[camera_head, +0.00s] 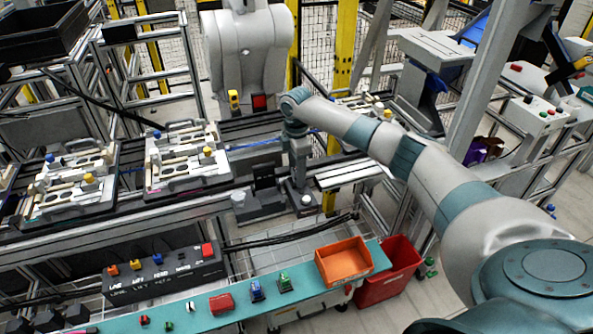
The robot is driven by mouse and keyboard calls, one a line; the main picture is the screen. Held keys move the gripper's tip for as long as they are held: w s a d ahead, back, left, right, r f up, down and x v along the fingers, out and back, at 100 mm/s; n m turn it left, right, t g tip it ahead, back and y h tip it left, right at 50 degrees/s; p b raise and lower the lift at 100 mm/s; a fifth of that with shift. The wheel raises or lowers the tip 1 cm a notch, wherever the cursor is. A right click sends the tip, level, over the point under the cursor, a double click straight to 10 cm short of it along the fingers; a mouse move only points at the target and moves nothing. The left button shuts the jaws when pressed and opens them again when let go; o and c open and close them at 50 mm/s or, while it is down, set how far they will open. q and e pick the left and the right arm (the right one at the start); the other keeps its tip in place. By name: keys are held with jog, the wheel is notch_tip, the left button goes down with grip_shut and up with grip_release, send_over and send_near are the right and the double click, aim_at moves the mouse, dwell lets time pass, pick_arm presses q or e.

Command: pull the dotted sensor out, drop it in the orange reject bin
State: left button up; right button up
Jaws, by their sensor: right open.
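The orange bin (343,262) stands at the right end of the teal shelf in front. My right arm reaches in from the right. My right gripper (301,188) points down over the conveyor, right of the two pallets, with its jaws open; whether anything lies between them is too small to tell. The middle pallet (190,158) and the left pallet (75,190) carry light fixtures with blue and yellow knobs. I cannot make out a dotted sensor. My left gripper is not recognisable in view.
A red bin (388,275) stands right of the orange bin, lower down. Red (221,303), blue (256,291) and green (284,283) parts sit on the teal shelf (325,297). A dark button box (165,272) lies behind it. A grey machine (248,55) stands behind the conveyor.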

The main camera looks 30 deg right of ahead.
grip_shut()
jog(key=shift+r+p, duration=0.3)
jog(key=shift+p, duration=0.05)
dwell(0.5)
jog(key=shift+r+p, duration=2.4)
jog(key=shift+r, duration=0.05)
